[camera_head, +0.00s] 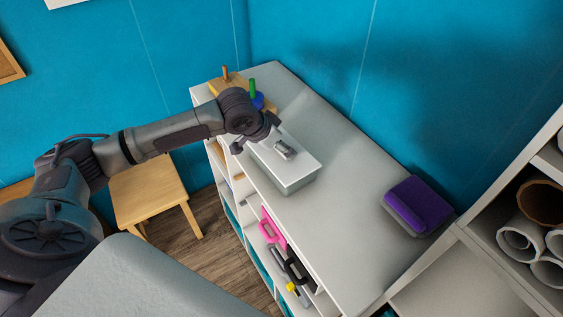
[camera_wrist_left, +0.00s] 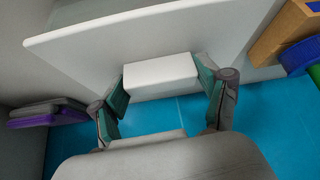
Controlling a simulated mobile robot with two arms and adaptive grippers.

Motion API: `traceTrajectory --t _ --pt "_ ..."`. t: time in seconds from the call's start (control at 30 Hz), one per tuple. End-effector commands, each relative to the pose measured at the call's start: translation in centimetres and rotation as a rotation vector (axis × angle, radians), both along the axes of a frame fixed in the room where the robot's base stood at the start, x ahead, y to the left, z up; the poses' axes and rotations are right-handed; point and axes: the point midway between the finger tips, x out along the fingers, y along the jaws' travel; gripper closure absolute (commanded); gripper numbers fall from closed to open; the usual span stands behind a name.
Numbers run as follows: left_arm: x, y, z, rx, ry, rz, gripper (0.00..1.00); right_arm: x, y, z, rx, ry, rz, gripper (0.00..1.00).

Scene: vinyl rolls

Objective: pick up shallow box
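The shallow box, a white-topped box with grey sides (camera_head: 298,181), sits on the white cabinet top. A small grey block like a handle (camera_head: 285,148) stands on its top. My left gripper (camera_head: 257,134) is over the far-left part of the box top, beside the handle in the head view. In the left wrist view its two fingers (camera_wrist_left: 163,92) are spread wide, with the pale handle block (camera_wrist_left: 160,73) seen between them and the white box top (camera_wrist_left: 225,25) behind. I cannot tell whether the fingers touch the block. My right gripper is not in view.
A wooden toy (camera_head: 228,82) with coloured pegs stands behind the box, near my left arm. A purple folded item (camera_head: 418,204) lies on the right of the cabinet top (camera_head: 340,225), with clear room between. A wooden stool (camera_head: 147,190) stands at left; blue walls rise behind.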

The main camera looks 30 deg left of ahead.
Motion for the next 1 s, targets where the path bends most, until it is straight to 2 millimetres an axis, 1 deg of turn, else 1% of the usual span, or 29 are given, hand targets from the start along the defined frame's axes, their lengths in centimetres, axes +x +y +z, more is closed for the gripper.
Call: traceTrajectory --t 0.03,0.2,0.3,0.53,0.67,0.77,1.0 --pt "0.0 0.0 0.0 -0.001 0.0 -0.001 0.43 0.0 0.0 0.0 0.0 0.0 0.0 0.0" --pt "0.0 0.0 0.0 -0.001 0.0 -0.001 0.72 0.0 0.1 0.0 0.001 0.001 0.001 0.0" --pt "0.0 0.0 0.1 -0.001 -0.002 -0.001 0.86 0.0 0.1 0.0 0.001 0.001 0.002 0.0" --pt "0.0 0.0 0.1 -0.001 -0.002 -0.001 0.86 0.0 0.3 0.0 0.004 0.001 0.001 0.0" --pt "0.1 0.0 0.5 -0.003 -0.003 0.0 0.86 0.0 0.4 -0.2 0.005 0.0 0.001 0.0" --pt "0.1 0.0 1.2 -0.002 -0.006 0.0 0.86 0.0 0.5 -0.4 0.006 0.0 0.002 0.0" --pt "0.2 0.0 3.7 -0.002 -0.007 0.0 0.86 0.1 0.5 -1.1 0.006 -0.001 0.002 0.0"
